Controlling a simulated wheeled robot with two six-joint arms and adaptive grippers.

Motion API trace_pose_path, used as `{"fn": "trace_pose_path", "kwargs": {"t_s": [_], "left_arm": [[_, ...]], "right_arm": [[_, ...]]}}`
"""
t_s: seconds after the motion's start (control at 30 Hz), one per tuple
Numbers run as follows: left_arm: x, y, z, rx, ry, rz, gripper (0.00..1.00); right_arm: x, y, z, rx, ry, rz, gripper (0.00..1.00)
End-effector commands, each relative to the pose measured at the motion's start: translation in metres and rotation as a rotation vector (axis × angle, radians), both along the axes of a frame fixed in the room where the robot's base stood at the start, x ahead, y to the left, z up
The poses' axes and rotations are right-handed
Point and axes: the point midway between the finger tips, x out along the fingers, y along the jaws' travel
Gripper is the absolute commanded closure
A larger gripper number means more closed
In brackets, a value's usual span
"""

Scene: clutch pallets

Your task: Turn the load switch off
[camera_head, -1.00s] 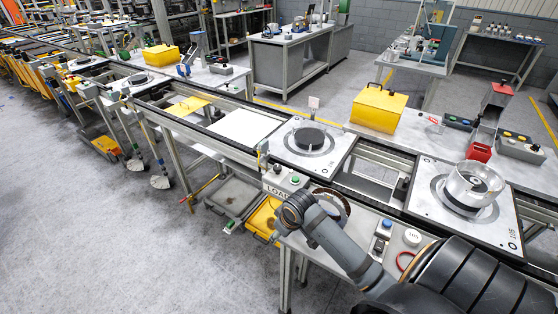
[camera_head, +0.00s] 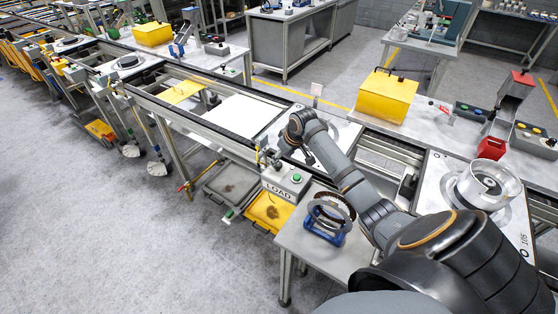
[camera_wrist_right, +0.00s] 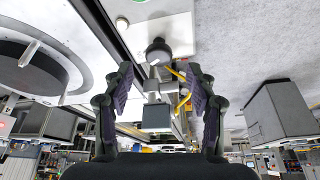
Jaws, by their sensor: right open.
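The grey box labelled LOAD (camera_head: 279,191) stands at the near edge of the line, with a green button (camera_head: 297,177) on top. The position of its switch is too small to tell. My right gripper (camera_head: 284,150) is just behind the box, above the line, partly hidden by its own wrist. In the right wrist view my right gripper (camera_wrist_right: 160,95) is open and empty, with its two dark fingers apart. A dark round knob-like part (camera_wrist_right: 158,50) shows beyond and between the fingers; I cannot tell whether it belongs to the switch. My left gripper is not in view.
A ring in a blue stand (camera_head: 327,218) sits on the near grey table. A pallet with a clear cylinder (camera_head: 488,185) is at right. A yellow case (camera_head: 384,97) stands behind the line. Yellow and grey bins are below the LOAD box. Open floor lies at left.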

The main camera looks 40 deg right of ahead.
Motion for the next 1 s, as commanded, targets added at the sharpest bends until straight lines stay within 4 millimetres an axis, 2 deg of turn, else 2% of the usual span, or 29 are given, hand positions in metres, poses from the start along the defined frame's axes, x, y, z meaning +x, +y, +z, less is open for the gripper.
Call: {"fn": "trace_pose_path", "kwargs": {"t_s": [0.1, 0.23, 0.57, 0.67, 0.9, 1.0], "left_arm": [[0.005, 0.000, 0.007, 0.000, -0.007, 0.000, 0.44], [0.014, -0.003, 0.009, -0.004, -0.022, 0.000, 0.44], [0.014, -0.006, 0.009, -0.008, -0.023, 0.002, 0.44], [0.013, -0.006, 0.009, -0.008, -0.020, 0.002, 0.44], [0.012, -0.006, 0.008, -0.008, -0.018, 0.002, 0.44], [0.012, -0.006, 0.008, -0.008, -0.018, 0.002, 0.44]], "right_arm": [[0.008, 0.002, -0.019, 0.003, 0.001, -0.001, 0.43], [0.015, 0.002, -0.034, 0.002, 0.000, -0.001, 0.43], [0.017, 0.002, -0.041, -0.002, -0.001, 0.001, 0.43], [0.017, 0.002, -0.041, -0.002, -0.001, 0.000, 0.54], [0.017, 0.002, -0.041, -0.002, -0.001, 0.000, 0.86], [0.017, 0.002, -0.041, -0.002, -0.001, 0.000, 0.96]]}}
